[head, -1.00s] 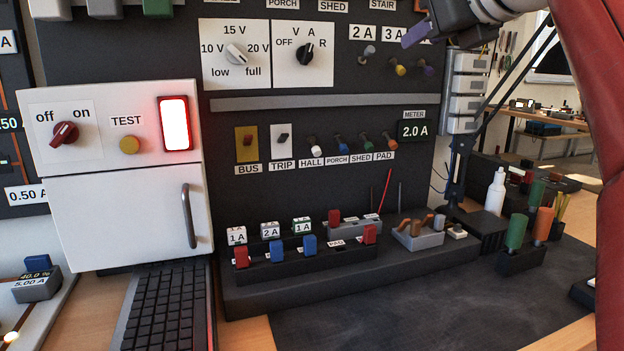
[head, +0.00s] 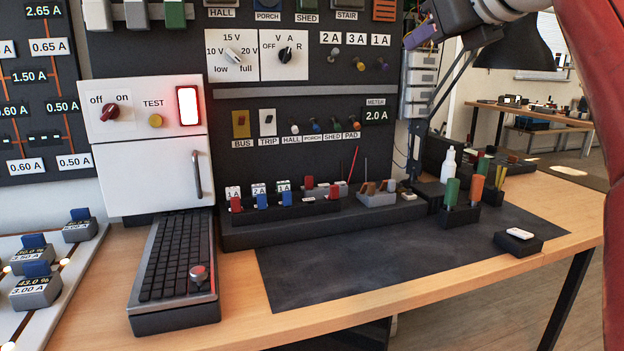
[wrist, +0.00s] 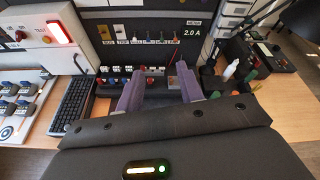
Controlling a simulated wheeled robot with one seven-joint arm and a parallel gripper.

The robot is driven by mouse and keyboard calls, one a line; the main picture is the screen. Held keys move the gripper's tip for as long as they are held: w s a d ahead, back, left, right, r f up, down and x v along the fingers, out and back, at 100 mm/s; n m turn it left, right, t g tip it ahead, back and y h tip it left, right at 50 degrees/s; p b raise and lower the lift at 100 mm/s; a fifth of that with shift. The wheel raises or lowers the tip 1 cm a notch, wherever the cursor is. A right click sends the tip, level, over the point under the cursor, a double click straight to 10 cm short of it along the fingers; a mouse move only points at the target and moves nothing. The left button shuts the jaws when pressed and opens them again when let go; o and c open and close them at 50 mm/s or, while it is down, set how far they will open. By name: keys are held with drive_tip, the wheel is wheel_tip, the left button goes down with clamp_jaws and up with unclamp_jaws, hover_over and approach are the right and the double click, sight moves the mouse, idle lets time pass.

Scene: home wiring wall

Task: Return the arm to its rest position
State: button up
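My gripper (wrist: 160,85) shows its two purple fingers apart in the wrist view, with nothing visible between them. In the head view my gripper (head: 422,34) is at the top right, in front of the panel's right edge and well above the bench. Only part of its fingers shows there. My red arm link runs down the right edge of the head view. The dark wiring panel (head: 345,108) stands behind the bench, with knobs, switches and a meter (head: 376,115) reading 2.0 A. The gripper touches nothing that I can see.
The wooden bench (head: 245,310) holds a black keyboard-like unit (head: 176,262), a dark mat (head: 380,260), a fuse rack (head: 285,210) and a tool holder (head: 460,216). A black lamp (head: 515,45) stands near my gripper. The white box (head: 150,165) has a lit red-framed lamp.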

drive_tip(key=s+f+n+g+h, duration=0.1)
drive_tip(key=s+f+n, duration=0.6)
drive_tip(key=f, duration=0.8)
drive_tip(key=s+a+f+n+g+h, duration=0.1)
drive_tip(key=s+f+n+g, duration=0.3)
drive_tip(key=f+n, duration=0.9)
drive_tip(key=s+a+f+n+g+h, duration=0.1)
drive_tip(key=s+f+n, duration=0.8)
drive_tip(key=f, duration=0.9)
drive_tip(key=shift+s+f+n+g+h, duration=0.4)
drive_tip(key=shift+s+g+h, duration=0.2)
drive_tip(key=shift+g, duration=0.5)
